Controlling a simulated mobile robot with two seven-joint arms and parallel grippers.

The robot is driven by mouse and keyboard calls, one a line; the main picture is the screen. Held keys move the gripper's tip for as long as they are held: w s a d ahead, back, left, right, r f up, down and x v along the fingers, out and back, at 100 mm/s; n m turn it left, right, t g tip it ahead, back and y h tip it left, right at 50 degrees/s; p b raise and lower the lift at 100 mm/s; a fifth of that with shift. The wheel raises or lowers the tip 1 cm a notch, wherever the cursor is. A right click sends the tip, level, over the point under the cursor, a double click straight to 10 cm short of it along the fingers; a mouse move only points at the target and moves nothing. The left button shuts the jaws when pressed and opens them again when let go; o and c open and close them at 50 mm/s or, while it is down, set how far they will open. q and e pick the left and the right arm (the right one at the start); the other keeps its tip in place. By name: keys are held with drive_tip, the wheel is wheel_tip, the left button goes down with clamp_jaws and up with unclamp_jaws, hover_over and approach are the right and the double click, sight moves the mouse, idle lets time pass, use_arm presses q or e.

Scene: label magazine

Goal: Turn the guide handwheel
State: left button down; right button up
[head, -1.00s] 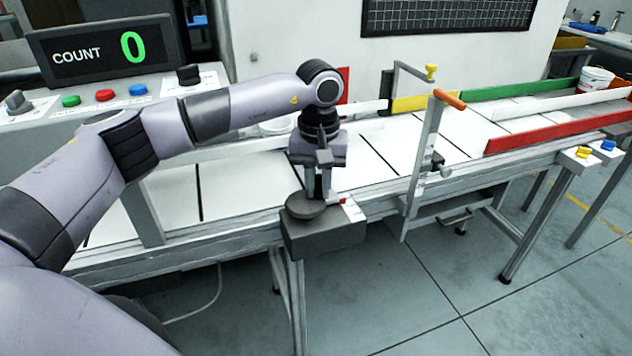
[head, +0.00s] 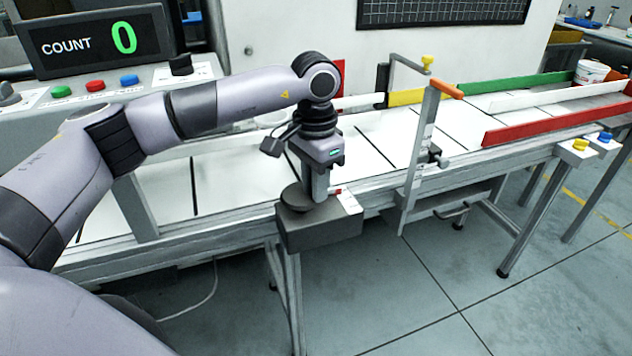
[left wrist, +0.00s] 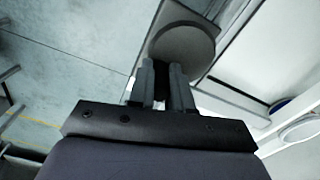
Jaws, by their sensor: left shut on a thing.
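The guide handwheel (head: 296,198) is a dark round disc on top of a grey box (head: 318,230) at the conveyor's front edge. My left gripper (head: 318,194) points down at the right side of the disc. In the left wrist view the handwheel (left wrist: 186,48) shows as a grey disc just beyond the fingertips. My left gripper (left wrist: 163,72) is shut on a dark part at the disc's edge, mostly hidden between the fingers. A white plate with a red mark (head: 346,199) sits on the box, right of the fingers. My right gripper is not in view.
A metal post with an orange handle (head: 445,88) stands right of the wheel. The white conveyor (head: 365,150) runs behind, with red (head: 540,128) and green (head: 520,83) rails. A control panel with a display reading COUNT 0 (head: 95,40) stands at the back left.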

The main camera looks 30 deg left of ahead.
use_arm(q)
drive_tip(key=shift+s+m, duration=0.2)
drive_tip(key=shift+m, duration=0.5)
drive_tip(key=c, duration=1.1)
unclamp_jaws()
drive_tip(key=shift+o, duration=0.2)
drive_tip(key=shift+r, duration=3.6)
